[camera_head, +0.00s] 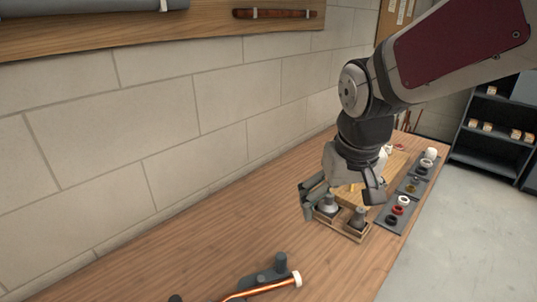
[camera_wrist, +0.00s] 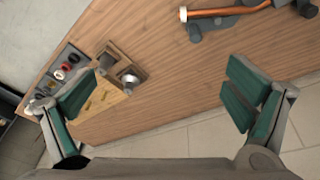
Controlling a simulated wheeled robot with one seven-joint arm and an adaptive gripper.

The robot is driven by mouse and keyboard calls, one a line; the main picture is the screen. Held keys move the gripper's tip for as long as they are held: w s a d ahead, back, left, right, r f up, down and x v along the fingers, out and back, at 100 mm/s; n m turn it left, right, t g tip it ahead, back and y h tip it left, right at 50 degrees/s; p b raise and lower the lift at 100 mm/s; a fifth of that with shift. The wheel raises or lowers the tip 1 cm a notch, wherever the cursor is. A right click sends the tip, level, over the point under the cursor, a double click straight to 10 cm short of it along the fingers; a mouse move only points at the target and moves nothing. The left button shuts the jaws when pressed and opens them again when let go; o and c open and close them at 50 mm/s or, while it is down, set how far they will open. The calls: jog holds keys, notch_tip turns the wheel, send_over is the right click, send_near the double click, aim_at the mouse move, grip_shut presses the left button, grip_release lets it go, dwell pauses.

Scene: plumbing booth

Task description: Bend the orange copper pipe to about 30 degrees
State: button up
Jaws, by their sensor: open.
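The orange copper pipe (camera_head: 258,290) lies at the bottom of the head view in a dark grey bending fixture (camera_head: 264,274), with a white piece on its right end. The pipe also shows at the top of the wrist view (camera_wrist: 222,12), in the dark fixture (camera_wrist: 208,24). It looks mostly straight there, with a slight turn at the right. Its far end is cut off in both views. My gripper (camera_head: 342,200) is open and empty, above the far part of the bench and apart from the pipe. In the wrist view its green-padded fingers (camera_wrist: 160,98) are spread wide.
A wooden tray (camera_head: 343,229) with grey fittings stands below my gripper. A dark strip (camera_head: 392,216) with several rings and tape rolls runs along the bench's right edge. The block wall (camera_head: 160,110) borders the bench on the left. The bench (camera_head: 205,250) between tray and fixture is clear.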

jog(key=w+a+f+g, duration=0.2)
jog(key=w+a+f, duration=0.2)
jog(key=w+f, duration=0.45)
jog(key=n+g+b, duration=0.1)
jog(key=b, duration=0.1)
send_over(281, 256)
notch_tip(281, 256, down, 14)
jog(key=shift+w+r, duration=0.15)
jog(key=shift+r, duration=0.1)
jog(key=shift+f+b, duration=1.6)
jog(key=shift+f, duration=2.35)
jog(key=c, duration=1.5)
